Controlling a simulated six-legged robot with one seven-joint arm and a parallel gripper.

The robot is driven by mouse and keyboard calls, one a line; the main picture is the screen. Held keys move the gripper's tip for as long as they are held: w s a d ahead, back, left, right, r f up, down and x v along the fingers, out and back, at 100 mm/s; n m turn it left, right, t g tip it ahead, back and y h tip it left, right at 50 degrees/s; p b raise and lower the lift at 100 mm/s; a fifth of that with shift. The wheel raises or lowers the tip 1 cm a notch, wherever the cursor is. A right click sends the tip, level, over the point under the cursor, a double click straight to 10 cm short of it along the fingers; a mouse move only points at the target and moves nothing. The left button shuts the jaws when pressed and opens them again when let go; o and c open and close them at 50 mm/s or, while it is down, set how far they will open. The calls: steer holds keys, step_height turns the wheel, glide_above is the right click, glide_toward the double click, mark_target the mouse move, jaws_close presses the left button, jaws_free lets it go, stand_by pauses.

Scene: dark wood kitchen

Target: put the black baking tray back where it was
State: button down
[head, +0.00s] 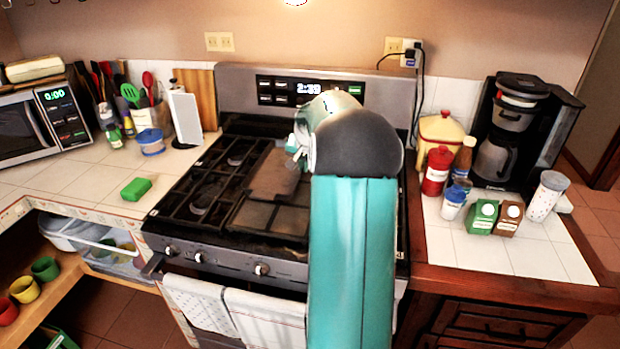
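A dark, flat rectangular piece (274,174), which looks like the black baking tray, is over the middle of the stove top (205,190). Its right side is hidden behind my arm. My gripper (295,150) is at the upper right edge of this piece, and only a small teal and white part of it shows. The fingers are hidden by my arm, so I cannot tell whether they are open or shut, or whether they touch the tray. Another dark flat plate (270,217) lies on the stove just in front of it.
Left of the stove are a green block (136,189), a utensil holder (152,116) and a microwave (45,125). Right of it are a red jar (437,171), small cartons (482,217) and a coffee maker (500,140). Towels (200,303) hang in front.

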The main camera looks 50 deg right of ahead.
steer(key=shift+s+d+f, duration=0.2)
steer(key=shift+d+f, duration=0.7)
steer(key=shift+f, duration=0.15)
steer(key=shift+d+f, duration=0.15)
steer(key=shift+f, duration=0.8)
steer(key=shift+d+f, duration=0.15)
steer(key=shift+f, duration=0.75)
steer(key=shift+f, duration=0.15)
steer(key=c, duration=1.7)
jaws_free()
